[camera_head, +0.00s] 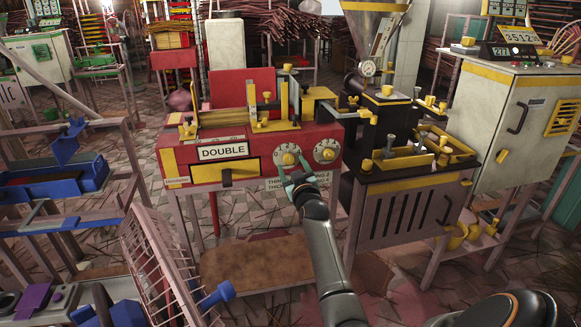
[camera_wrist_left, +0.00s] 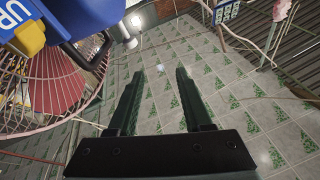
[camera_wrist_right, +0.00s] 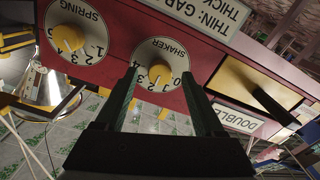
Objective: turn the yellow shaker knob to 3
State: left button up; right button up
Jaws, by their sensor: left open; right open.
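The yellow shaker knob (camera_wrist_right: 159,73) sits on a round white dial marked SHAKER, on the red machine's front panel. In the head view this knob (camera_head: 288,158) is on the left of two dials. My right gripper (camera_head: 294,172) is open just below and in front of it. In the right wrist view the knob shows between the tips of my open right gripper (camera_wrist_right: 159,78), with gaps on both sides. The dial digits show upside down there; I cannot tell which one the knob points to. My left gripper (camera_wrist_left: 158,70) is open and empty above the tiled floor.
The yellow spring knob (camera_wrist_right: 68,39) is beside the shaker dial. A drawer with a dark handle (camera_head: 227,177) is left of the dials. A black machine (camera_head: 376,185) stands close on the right. A pink wire rack (camera_head: 160,260) is at the lower left.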

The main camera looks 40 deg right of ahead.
pick_arm(q)
jog(key=shift+s+d+r+m+t+h+b, duration=0.1)
jog(key=shift+s+r+m+t+h, duration=0.2)
jog(key=shift+r, duration=0.5)
jog(key=shift+s+d+r+m+t+h+b, duration=0.1)
jog(key=shift+s+r+m+t+h, duration=0.25)
jog(key=shift+r, duration=0.4)
jog(key=shift+s+r+m+t+h+b, duration=0.15)
jog(key=shift+s+r+m+h, duration=0.25)
jog(key=shift+r, duration=0.4)
pick_arm(e)
jog(key=shift+x, duration=1.2)
pick_arm(q)
jog(key=shift+w, duration=0.1)
pick_arm(e)
grip_shut()
